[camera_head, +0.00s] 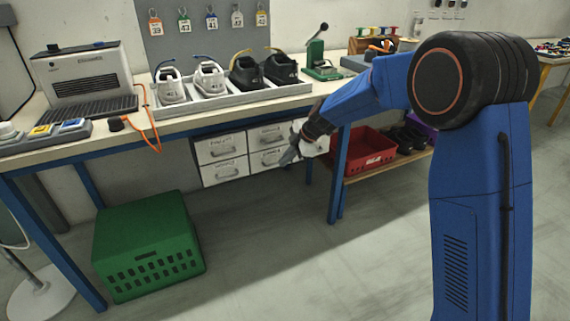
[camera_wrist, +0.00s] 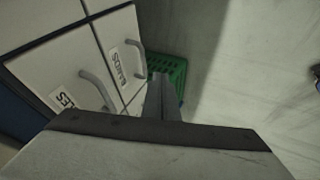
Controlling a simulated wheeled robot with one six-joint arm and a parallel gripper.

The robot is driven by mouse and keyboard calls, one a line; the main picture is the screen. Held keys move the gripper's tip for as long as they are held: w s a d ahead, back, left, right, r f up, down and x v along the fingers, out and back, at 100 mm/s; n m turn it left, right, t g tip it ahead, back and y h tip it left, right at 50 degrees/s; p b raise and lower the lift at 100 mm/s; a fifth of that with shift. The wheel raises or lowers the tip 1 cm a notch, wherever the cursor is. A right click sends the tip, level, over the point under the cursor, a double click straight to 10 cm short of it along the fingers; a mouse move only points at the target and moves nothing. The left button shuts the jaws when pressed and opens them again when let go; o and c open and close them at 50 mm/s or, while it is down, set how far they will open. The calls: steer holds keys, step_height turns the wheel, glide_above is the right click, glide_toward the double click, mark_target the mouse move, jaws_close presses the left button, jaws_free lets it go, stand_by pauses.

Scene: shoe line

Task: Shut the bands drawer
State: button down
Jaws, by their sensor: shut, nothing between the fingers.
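The bands drawer is a pale front with a "BANDS" label (camera_wrist: 118,64) and a grey bar handle, seen at a steep angle in the wrist view. It appears to be the lower right front (camera_head: 264,161) of the drawer block under the bench in the head view. I cannot tell how far it stands out. My gripper (camera_head: 289,158) is in front of the right-hand drawers, at their right side. Its fingers (camera_wrist: 163,97) are shut and empty, beside the bands handle; contact cannot be told. The gripper body hides the near part of the fronts.
A neighbouring drawer, its label partly hidden (camera_wrist: 66,101), has its own handle. A green crate (camera_head: 150,245) stands on the floor to the left. A blue bench leg (camera_head: 340,175) and a red bin (camera_head: 368,152) are to the right. The floor in front is clear.

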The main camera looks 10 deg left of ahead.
steer(key=s+d+r+m+h, duration=0.1)
steer(key=s+d+r+m, duration=0.2)
steer(key=s+d+r, duration=0.4)
steer(key=s+d+r+m, duration=0.3)
steer(key=s+d+r, duration=0.3)
steer(key=d, duration=0.4)
steer(key=s+d+m+t+h, duration=0.1)
steer(key=s+d+m, duration=0.5)
steer(key=s, duration=0.5)
steer(key=s+d+f+m+h, duration=0.1)
steer(key=s+d+m, duration=0.4)
steer(key=s+d, duration=0.5)
steer(key=s+d+f+m+t+h, duration=0.1)
steer(key=s+d+m+h, duration=0.2)
steer(key=s, duration=0.9)
steer(key=d+m, duration=0.3)
steer(key=d, duration=0.2)
steer(key=shift+s+f+m+t, duration=0.15)
steer(key=shift+s+m+t, duration=0.15)
